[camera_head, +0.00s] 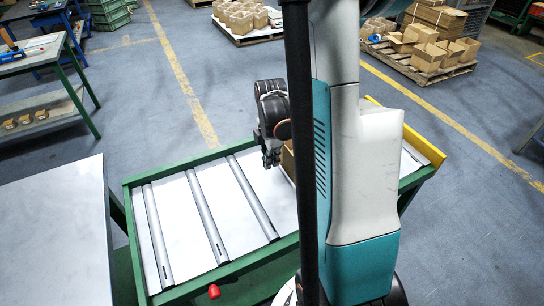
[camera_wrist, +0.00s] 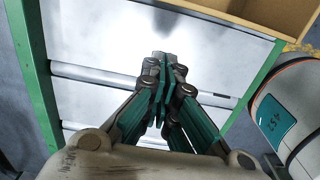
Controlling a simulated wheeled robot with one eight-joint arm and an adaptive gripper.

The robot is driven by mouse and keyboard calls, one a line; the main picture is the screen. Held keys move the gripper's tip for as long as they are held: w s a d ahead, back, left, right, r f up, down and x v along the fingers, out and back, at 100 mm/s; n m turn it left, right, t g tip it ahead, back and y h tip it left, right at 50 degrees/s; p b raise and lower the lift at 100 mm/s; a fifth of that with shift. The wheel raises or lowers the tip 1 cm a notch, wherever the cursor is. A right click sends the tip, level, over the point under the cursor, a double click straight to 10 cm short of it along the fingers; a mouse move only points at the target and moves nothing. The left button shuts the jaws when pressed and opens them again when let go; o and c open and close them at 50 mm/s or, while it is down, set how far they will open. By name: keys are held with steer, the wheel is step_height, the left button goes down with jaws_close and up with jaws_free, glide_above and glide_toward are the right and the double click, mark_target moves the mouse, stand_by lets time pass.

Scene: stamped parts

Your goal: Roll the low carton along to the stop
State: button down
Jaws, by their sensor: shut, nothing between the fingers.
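The low carton (camera_head: 288,160) is a brown cardboard box on the roller table, mostly hidden behind my arm in the head view. Part of it shows at the top right of the wrist view (camera_wrist: 268,12). The yellow stop (camera_head: 428,148) stands across the right end of the table. My gripper (camera_head: 271,158) is just left of the carton in the head view. In the wrist view its fingers (camera_wrist: 165,68) are together and empty, apart from the carton. Whether the carton touches the stop is hidden.
The green-framed roller table (camera_head: 128,215) has bare rollers (camera_head: 205,215) left of my gripper. A grey table (camera_head: 55,235) stands at the left. A red knob (camera_head: 214,291) sticks out at the front. Pallets of cartons (camera_head: 428,72) stand on the floor behind.

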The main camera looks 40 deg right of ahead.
step_height(320, 180, down, 6)
steer(key=shift+r+b, duration=0.1)
steer(key=shift+b, duration=0.85)
steer(key=d, duration=0.1)
steer(key=s+d, duration=0.1)
steer(key=shift+d+f+b, duration=0.2)
steer(key=shift+d+b, duration=0.2)
steer(key=shift+d+r, duration=0.1)
steer(key=shift+d, duration=0.4)
